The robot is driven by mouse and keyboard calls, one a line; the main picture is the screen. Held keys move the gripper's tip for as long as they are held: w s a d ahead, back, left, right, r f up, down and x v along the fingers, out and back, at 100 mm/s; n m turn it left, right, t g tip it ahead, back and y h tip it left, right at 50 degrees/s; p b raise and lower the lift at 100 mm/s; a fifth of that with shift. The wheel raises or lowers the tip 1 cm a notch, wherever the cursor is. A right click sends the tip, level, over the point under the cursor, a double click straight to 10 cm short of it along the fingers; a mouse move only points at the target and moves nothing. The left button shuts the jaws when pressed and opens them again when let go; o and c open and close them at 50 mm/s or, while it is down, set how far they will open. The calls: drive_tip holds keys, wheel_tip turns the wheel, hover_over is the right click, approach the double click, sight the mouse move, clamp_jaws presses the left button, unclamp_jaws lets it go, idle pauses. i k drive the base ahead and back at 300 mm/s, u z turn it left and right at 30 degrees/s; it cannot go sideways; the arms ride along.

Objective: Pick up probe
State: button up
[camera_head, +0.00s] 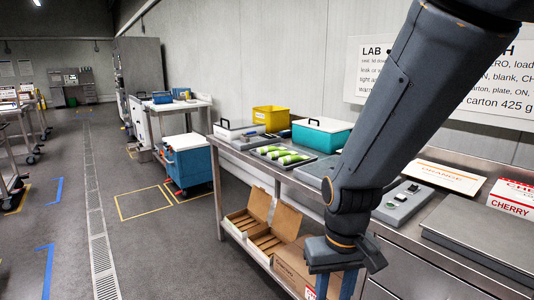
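I cannot pick out a probe with certainty. A small grey device (402,203) with a dark display and buttons lies on the steel bench, right of my arm. My arm comes down from the upper right and hides part of the bench. My gripper (333,287) points down at the bottom edge, in front of the bench and its lower shelf. Its fingertips are cut off by the picture edge, so its opening and anything in it are hidden.
The steel bench (232,146) holds a tray of green items (284,155), a teal box (322,134), a yellow bin (271,117) and a grey flat panel (485,232). Open cartons (270,222) sit on the shelf below.

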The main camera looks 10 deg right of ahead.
sight(287, 132)
drive_tip(key=u, duration=0.45)
drive_tip(key=k, duration=1.1)
drive_tip(key=u, duration=0.95)
drive_tip(key=i, duration=4.05)
drive_tip(key=z, duration=0.85)
drive_tip(key=i, duration=1.15)
drive_tip(key=z, duration=1.8)
drive_tip(key=i, duration=1)
drive_tip(key=z, duration=0.75)
